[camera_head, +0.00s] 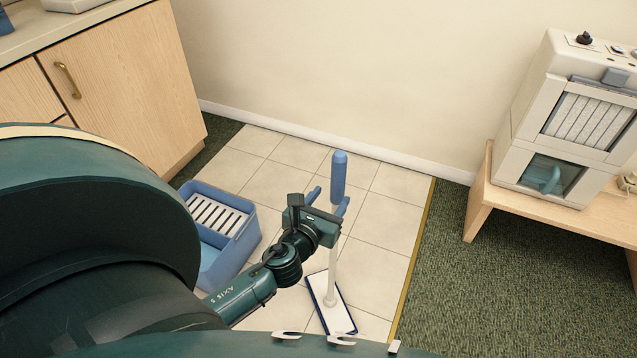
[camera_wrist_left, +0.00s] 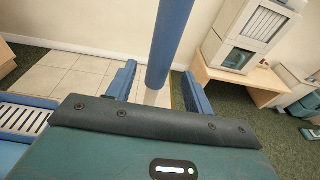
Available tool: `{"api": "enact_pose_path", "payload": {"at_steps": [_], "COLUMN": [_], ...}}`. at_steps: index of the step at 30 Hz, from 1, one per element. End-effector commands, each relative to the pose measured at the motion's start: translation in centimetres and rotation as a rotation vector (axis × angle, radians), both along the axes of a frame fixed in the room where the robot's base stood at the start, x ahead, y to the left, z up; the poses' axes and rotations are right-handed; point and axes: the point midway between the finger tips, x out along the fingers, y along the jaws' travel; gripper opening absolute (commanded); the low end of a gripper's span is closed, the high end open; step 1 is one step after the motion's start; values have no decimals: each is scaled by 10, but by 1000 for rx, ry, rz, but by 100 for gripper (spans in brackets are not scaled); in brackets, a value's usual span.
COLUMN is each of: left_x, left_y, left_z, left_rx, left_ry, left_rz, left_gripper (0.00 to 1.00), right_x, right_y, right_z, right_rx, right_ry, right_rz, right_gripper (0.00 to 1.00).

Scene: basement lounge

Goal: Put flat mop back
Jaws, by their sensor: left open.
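The flat mop stands upright on the tiled floor, with a blue grip (camera_head: 339,178) on top, a white pole (camera_head: 332,265) and a flat white head (camera_head: 338,318) edged in blue. My left gripper (camera_head: 328,200) is open, with its blue fingers on either side of the mop's handle. In the left wrist view the blue grip (camera_wrist_left: 172,40) rises between the two spread fingers (camera_wrist_left: 160,88). A blue bucket (camera_head: 240,245) with a white slotted insert stands left of the mop, partly hidden by my arm. My right gripper is not in view.
A wooden cabinet (camera_head: 125,85) stands at the left. At the right, a wooden bench (camera_head: 480,205) carries a beige machine (camera_head: 560,120). A yellow strip (camera_head: 414,265) divides the tiles from the green carpet (camera_head: 480,290). The wall is close behind the tiles.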

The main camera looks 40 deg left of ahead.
Motion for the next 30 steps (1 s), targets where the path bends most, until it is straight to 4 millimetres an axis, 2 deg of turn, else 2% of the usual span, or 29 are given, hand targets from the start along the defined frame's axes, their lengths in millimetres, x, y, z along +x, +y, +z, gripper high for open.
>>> {"api": "enact_pose_path", "payload": {"at_steps": [1,6,11,14,17,20,24,27,30], "left_x": [-12,-41,-54,-61,-72,-88,-113,-128,-139], "left_y": [-2,-8,-11,-17,-32,-56,-95,-118,-134], "left_z": [1,6,9,9,7,8,19,32,46], "left_rx": [-3,-3,-9,-121,-436,-934,-1724,-2223,-2610], "left_ry": [4,1,0,-7,-16,-19,6,42,84], "left_rz": [0,1,2,7,29,84,230,367,508], "left_gripper": [52,52,52,52,52,52,52,52,52], "right_x": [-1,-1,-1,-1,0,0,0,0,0], "right_y": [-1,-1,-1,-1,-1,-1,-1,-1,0], "right_z": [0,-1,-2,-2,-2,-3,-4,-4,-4], "right_rx": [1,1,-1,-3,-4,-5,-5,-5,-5], "right_ry": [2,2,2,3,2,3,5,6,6], "right_rz": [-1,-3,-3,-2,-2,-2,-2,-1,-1], "right_gripper": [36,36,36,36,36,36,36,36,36]}}
